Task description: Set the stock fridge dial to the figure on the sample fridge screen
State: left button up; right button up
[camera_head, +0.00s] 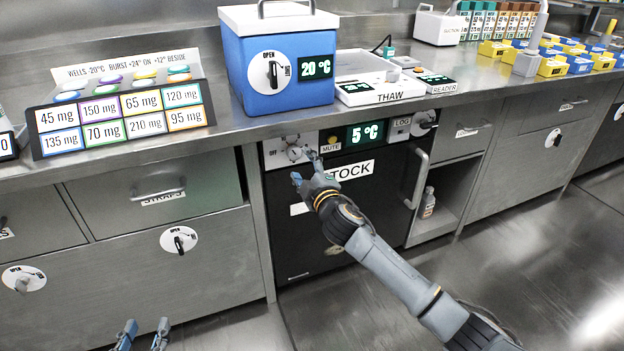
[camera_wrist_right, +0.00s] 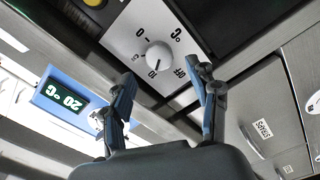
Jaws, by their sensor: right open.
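The stock fridge (camera_head: 345,225) is a black-doored unit under the counter, and its screen (camera_head: 366,133) reads 5 °C. Its dial (camera_head: 292,151) is a white knob on a pale plate at the upper left; the right wrist view shows the knob (camera_wrist_right: 158,56) with OFF, 0, 10 and °C marks. My right gripper (camera_head: 304,164) is open just in front of the dial, its fingers apart and not closed on the knob. A blue box (camera_head: 265,75) on the counter has a screen reading 20 °C; no label names it the sample fridge. My left gripper (camera_head: 143,337) is open, low at the left.
A MUTE button (camera_head: 332,138), a LOG button (camera_head: 398,126) and a door handle (camera_head: 417,180) are on the stock fridge front. The THAW tray (camera_head: 378,98) and a rack of dose labels (camera_head: 122,113) stand on the counter. Open floor lies at the right.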

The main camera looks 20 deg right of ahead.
jog(key=s, duration=0.6)
jog(key=shift+s, duration=0.25)
